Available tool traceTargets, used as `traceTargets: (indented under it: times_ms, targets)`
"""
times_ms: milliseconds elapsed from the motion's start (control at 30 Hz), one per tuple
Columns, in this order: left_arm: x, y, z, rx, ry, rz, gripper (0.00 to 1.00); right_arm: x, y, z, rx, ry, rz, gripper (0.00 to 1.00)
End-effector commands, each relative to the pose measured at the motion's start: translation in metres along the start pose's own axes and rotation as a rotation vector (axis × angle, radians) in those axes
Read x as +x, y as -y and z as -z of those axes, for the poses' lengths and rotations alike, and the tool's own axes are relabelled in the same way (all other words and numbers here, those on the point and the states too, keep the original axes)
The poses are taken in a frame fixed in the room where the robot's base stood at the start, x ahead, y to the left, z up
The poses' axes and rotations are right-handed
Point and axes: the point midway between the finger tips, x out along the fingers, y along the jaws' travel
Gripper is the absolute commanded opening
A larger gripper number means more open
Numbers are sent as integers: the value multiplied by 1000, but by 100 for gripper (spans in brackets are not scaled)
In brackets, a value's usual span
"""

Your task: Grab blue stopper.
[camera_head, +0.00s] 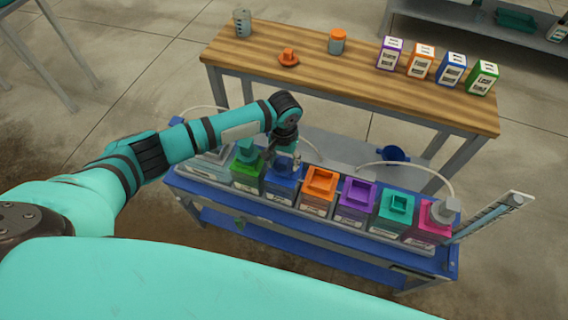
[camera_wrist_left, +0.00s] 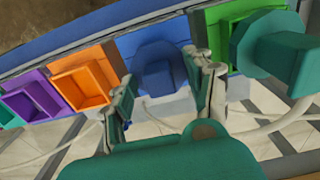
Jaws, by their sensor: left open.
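The blue stopper (camera_wrist_left: 158,72) sits in the top of the blue container in the left wrist view; its flange and stem show. In the head view the blue stopper (camera_head: 283,170) is partly covered by my left gripper (camera_head: 287,156). In the left wrist view my left gripper (camera_wrist_left: 165,88) is open, with one finger on each side of the stopper's picture position. I cannot tell whether the fingers touch it. My right gripper is not in view.
A green stopper (camera_head: 246,152) stands close beside, also large in the wrist view (camera_wrist_left: 280,50). Orange (camera_head: 317,190), purple (camera_head: 355,200), teal (camera_head: 396,210) and pink (camera_head: 430,232) containers continue rightward.

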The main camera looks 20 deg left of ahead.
Motion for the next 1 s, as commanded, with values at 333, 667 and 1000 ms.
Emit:
traceTargets:
  times_ms: [333,667,1000]
  targets:
    - [0,0,0,1,0,0,32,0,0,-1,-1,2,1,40]
    - [0,0,0,0,0,0,5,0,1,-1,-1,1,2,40]
    - [-14,0,0,1,-2,-2,5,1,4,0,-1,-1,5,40]
